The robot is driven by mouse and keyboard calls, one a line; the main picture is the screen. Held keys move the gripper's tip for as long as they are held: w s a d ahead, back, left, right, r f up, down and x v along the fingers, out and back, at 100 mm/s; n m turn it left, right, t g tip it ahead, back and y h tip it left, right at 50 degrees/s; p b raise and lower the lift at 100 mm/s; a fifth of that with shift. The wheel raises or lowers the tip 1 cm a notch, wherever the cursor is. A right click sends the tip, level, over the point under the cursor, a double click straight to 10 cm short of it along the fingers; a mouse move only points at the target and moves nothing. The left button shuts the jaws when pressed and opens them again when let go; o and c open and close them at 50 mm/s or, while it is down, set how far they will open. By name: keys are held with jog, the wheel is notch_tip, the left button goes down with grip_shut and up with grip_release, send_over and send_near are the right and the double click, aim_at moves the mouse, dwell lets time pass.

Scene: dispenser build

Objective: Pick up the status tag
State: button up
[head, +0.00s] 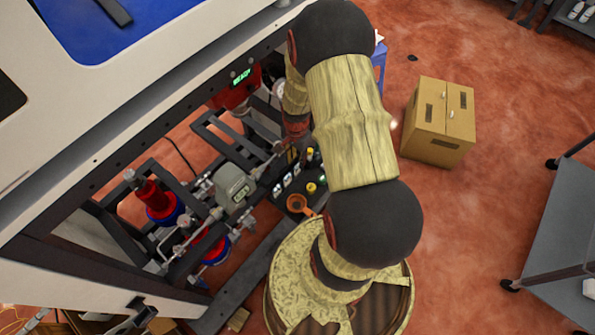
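I cannot make out the status tag for sure. A small dark plate with green lettering (241,77) sits on the red part under the machine's edge, and it may be the tag or a display. My arm reaches up from its base, bends at the top and comes down behind its own upper link. My gripper (293,153) is mostly hidden at the end of the wrist, above the small dark tray. Its fingers are too small and dark to read, and I see nothing held in it.
A dark tray (291,217) holds small bottles and an orange cup (297,203). Pipework with a grey housing (234,187) and red-blue cylinders stands left of it. The white machine (150,90) overhangs. A cardboard box (438,122) and grey cart (560,240) stand right, with clear floor between.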

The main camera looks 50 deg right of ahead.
aim_at(298, 171)
jog(key=f, duration=0.1)
jog(key=f+b, duration=0.1)
jog(key=f, duration=0.1)
jog(key=f+b, duration=0.1)
jog(key=shift+s+f, duration=0.25)
jog(key=shift+s, duration=0.05)
jog(key=shift+r, duration=0.1)
jog(key=shift+c, duration=1)
grip_shut()
